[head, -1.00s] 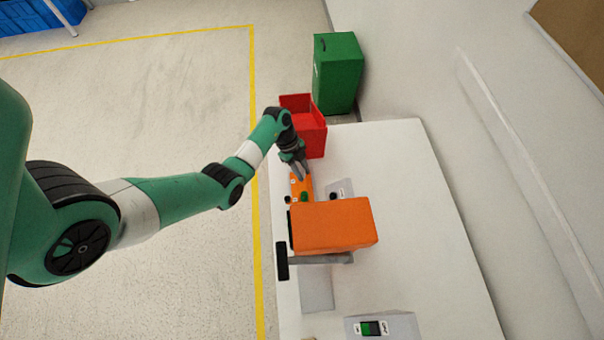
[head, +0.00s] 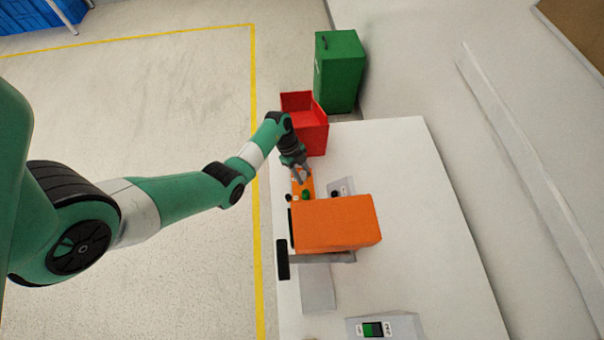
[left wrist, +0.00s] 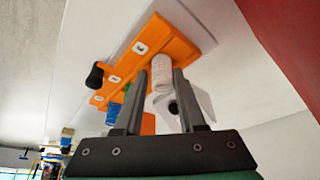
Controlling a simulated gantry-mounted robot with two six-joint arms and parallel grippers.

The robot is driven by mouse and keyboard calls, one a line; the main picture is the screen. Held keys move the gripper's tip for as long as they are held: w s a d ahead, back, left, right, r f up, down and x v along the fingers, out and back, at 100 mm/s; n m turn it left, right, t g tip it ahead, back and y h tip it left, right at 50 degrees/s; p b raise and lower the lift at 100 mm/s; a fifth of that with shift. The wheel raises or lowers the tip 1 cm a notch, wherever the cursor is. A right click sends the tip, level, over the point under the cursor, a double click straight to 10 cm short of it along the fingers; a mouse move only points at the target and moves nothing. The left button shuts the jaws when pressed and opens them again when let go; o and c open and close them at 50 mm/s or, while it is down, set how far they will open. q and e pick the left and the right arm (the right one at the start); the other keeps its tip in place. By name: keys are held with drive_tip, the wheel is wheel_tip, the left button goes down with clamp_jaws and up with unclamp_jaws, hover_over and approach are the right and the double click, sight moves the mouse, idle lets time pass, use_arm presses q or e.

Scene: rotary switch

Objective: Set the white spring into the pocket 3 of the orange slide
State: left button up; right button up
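The orange slide (left wrist: 180,42) carries a row of small white labels; it also shows in the head view (head: 308,186). The white spring (left wrist: 162,73) stands at the slide, by the label nearest its far end. I cannot read the pocket number. My left gripper (left wrist: 161,75) has its two fingers on either side of the spring, with a slight gap showing, so it looks open. In the head view, the left gripper (head: 303,176) is over the slide's far end. A green piece and a blue piece (left wrist: 112,113) show partly behind the left finger. My right gripper is not in view.
A large orange block (head: 335,223) stands just in front of the slide. A red bin (head: 305,135) is close behind the left gripper. A switch panel (head: 374,329) lies at the table's front. The white table (head: 420,190) is clear on the right.

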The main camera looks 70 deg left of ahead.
use_arm(q)
drive_tip(key=shift+a, duration=0.1)
drive_tip(key=shift+r, duration=0.2)
drive_tip(key=p+v, duration=0.4)
drive_tip(key=v, duration=0.8)
drive_tip(key=shift+p, duration=0.35)
drive_tip(key=shift+w, duration=0.15)
